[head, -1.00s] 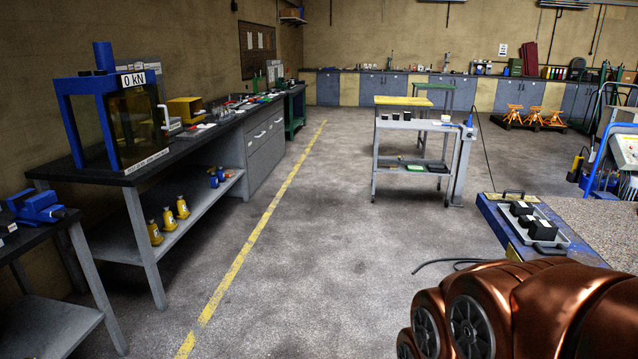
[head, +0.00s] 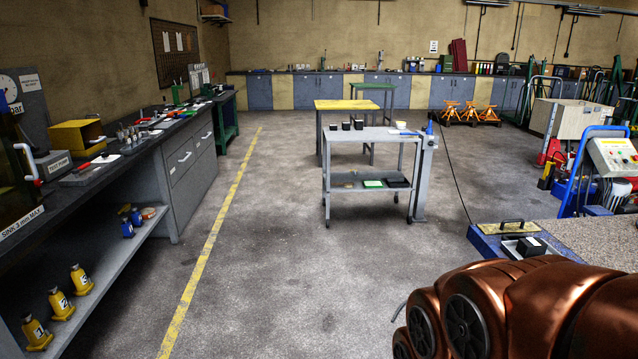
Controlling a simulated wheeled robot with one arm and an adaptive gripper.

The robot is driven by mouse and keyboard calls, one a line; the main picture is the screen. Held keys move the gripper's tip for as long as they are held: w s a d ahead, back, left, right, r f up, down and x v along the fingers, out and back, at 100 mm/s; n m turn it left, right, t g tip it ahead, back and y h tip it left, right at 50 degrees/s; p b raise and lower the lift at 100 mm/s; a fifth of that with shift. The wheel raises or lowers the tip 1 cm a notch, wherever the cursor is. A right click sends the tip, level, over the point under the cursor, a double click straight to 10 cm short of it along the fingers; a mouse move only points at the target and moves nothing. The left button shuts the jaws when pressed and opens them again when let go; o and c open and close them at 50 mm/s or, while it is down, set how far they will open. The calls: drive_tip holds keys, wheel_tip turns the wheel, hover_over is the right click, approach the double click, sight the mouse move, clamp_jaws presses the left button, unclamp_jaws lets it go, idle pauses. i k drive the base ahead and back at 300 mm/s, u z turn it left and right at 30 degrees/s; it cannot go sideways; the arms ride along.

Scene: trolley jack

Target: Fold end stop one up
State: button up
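I cannot make out end stop one in the head view. A blue bench or platform (head: 487,243) with a speckled grey top stands at the right, partly hidden behind my copper-coloured arm. A black block (head: 531,247) sits in a tray on its near-left corner, beside a yellow plate with a black handle (head: 511,226). My arm fills the lower right, and my gripper is out of the frame.
A grey trolley (head: 345,138) with black blocks on top stands ahead. A long workbench (head: 120,160) runs along the left, with yellow numbered jacks (head: 62,305) on its lower shelf. A blue-framed control console (head: 612,157) stands at the right. The floor between is clear.

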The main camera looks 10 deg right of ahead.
sight(517, 225)
drive_tip(key=z, duration=0.3)
drive_tip(key=i, duration=1.7)
drive_tip(key=z, duration=0.8)
drive_tip(key=i, duration=1.8)
drive_tip(key=z, duration=0.3)
